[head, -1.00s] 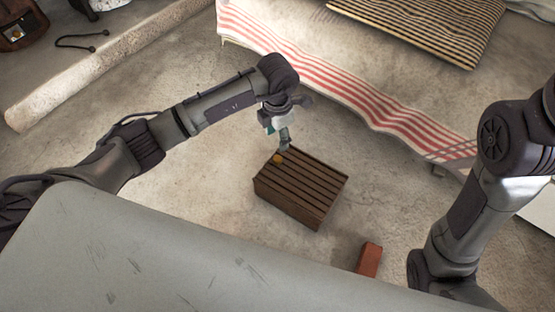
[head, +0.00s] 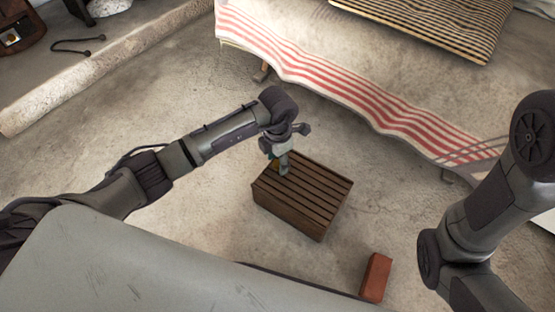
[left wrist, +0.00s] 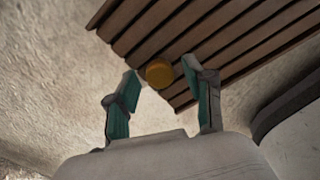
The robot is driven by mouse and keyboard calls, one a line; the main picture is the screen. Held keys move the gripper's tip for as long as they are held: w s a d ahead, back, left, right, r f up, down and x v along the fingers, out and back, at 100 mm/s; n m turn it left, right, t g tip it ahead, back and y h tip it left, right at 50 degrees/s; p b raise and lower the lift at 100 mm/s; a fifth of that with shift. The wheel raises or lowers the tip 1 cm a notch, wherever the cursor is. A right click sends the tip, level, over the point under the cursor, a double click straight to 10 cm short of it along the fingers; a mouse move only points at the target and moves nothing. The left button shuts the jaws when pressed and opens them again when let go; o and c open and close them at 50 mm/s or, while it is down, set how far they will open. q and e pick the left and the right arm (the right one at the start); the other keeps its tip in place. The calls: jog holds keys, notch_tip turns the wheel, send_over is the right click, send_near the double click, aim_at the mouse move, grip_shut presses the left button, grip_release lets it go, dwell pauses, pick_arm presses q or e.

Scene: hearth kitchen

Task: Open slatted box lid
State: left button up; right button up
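The slatted box (head: 318,205) is dark brown wood and sits on the floor. Its slatted top is flat and looks closed. My left gripper (head: 284,170) is over the box's upper left corner in the head view, partly covering that corner. In the left wrist view, a round yellow-orange knob (left wrist: 159,74) sits near a corner of the slatted top (left wrist: 215,42). The left gripper (left wrist: 160,75) is open, with its teal-padded fingertips on either side of the knob. I cannot tell whether they touch it. My right gripper is out of view.
A red-brown brick (head: 376,277) lies on the floor in front of the box at the right. A low bench with a red-striped cloth (head: 350,75) stands behind. Bare floor surrounds the box.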

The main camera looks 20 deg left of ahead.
pick_arm(q)
grip_shut()
jog(key=shift+a, duration=0.1)
jog(key=w+a, duration=0.2)
jog(key=a, duration=0.6)
jog(key=w+a+p, duration=0.1)
jog(key=w+a, duration=0.2)
jog(key=a, duration=0.4)
jog(key=shift+a, duration=0.35)
jog(key=shift+o, duration=1)
grip_release()
notch_tip(320, 180, up, 12)
